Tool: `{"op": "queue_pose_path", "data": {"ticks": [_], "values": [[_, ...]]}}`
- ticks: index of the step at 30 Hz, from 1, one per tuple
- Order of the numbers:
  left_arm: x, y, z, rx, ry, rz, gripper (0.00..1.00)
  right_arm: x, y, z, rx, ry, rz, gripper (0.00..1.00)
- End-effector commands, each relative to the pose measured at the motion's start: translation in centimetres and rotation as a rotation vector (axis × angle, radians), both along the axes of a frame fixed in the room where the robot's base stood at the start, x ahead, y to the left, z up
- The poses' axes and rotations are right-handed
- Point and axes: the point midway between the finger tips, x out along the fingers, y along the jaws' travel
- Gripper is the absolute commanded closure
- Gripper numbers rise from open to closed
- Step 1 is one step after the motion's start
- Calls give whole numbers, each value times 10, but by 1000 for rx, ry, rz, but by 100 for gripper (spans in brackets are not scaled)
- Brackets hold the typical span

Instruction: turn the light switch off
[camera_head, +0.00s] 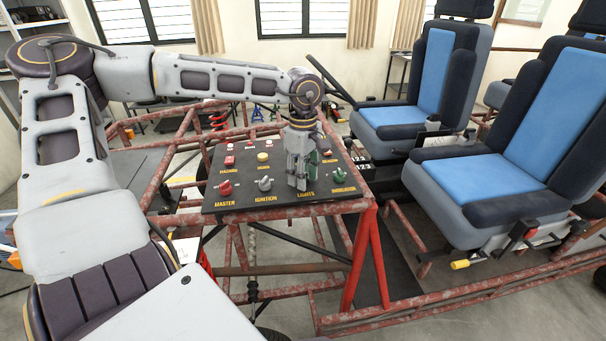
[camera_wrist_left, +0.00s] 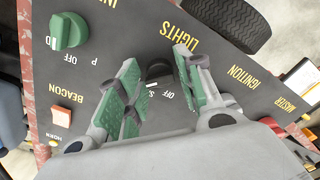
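The fingers are apart, with a visible gap around the knob. Part of the knob and its position marks are hidden, though an OFF mark shows nearby. In the head view my left gripper (camera_head: 298,182) points down over the LIGHTS spot and hides the knob. My right gripper is in neither view.
Close beside it are the grey ignition knob (camera_head: 265,183) and the green indicators knob (camera_head: 339,177). Blue seats (camera_head: 500,180) stand to the right.

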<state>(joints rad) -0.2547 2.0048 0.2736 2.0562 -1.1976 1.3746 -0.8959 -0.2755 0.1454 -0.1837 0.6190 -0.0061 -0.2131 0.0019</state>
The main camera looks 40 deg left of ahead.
Motion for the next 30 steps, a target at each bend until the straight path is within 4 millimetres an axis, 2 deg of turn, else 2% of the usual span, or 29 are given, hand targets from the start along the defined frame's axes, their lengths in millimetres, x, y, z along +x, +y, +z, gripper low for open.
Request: {"op": "queue_pose_path", "data": {"ticks": [1, 6, 7, 14, 23, 26, 30], "values": [[0, 0, 0, 0, 0, 0, 74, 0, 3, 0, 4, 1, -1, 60], [0, 0, 0, 0, 0, 0, 96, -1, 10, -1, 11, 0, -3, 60], [0, 0, 0, 0, 0, 0, 98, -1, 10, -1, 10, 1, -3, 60], [0, 0, 0, 1, -1, 11, 98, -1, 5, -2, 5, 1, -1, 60], [1, 0, -1, 1, -2, 103, 98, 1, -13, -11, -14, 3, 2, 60], [1, 0, -1, 2, -3, 158, 98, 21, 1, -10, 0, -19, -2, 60], [1, 0, -2, 2, -3, 255, 98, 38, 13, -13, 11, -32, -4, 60]]}}
